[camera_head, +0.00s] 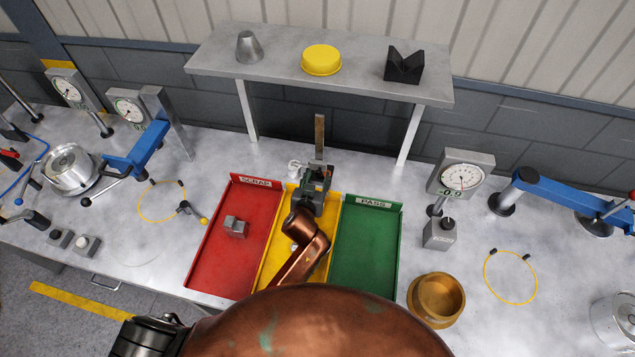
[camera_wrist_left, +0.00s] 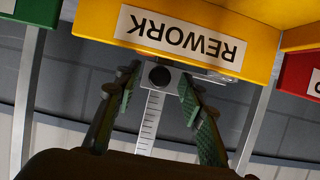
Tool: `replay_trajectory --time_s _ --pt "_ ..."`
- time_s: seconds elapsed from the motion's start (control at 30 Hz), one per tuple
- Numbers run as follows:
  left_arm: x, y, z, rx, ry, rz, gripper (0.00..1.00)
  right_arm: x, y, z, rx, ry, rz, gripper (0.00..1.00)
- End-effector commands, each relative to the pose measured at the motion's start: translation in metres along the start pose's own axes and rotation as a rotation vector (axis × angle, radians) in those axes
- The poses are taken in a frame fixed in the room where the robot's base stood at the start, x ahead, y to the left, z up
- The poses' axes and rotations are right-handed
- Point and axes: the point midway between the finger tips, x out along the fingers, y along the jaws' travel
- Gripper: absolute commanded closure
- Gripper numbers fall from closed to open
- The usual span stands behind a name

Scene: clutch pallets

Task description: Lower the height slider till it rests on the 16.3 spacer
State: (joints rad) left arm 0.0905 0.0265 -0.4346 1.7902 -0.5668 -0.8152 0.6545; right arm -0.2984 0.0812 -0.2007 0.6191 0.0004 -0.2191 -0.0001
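The height gauge's upright scale (camera_head: 319,135) stands at the back of the yellow tray in the head view. In the left wrist view, the pale scale (camera_wrist_left: 149,125) runs between my fingers, with a dark round knob (camera_wrist_left: 160,76) at the slider. My left gripper (camera_head: 315,185) is at the scale; in the left wrist view, its green-padded fingers (camera_wrist_left: 158,92) are spread on either side of the knob, with gaps visible. Contact with the slider cannot be told. I cannot identify the 16.3 spacer; my arm and gripper hide much of the slider's base. My right gripper is not in view.
The red scrap tray (camera_head: 205,262) holds a grey block (camera_head: 235,227). The yellow rework tray (camera_head: 272,265) and green pass tray (camera_head: 350,265) adjoin it. A shelf (camera_head: 280,72) stands behind. A dial gauge (camera_head: 461,177) and brass bowl (camera_head: 436,300) are to the right.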

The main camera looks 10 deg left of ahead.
Motion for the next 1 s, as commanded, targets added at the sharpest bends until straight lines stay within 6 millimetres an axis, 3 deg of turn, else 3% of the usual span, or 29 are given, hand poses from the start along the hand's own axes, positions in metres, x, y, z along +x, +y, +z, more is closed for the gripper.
replay_trajectory --time_s 0.6,1.0 --pt "-0.106 0.001 0.001 -0.002 -0.001 0.002 0.63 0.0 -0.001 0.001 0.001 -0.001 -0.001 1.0" --pt "-0.117 0.0 0.0 -0.001 -0.001 0.0 0.63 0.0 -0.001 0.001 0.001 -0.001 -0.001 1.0"
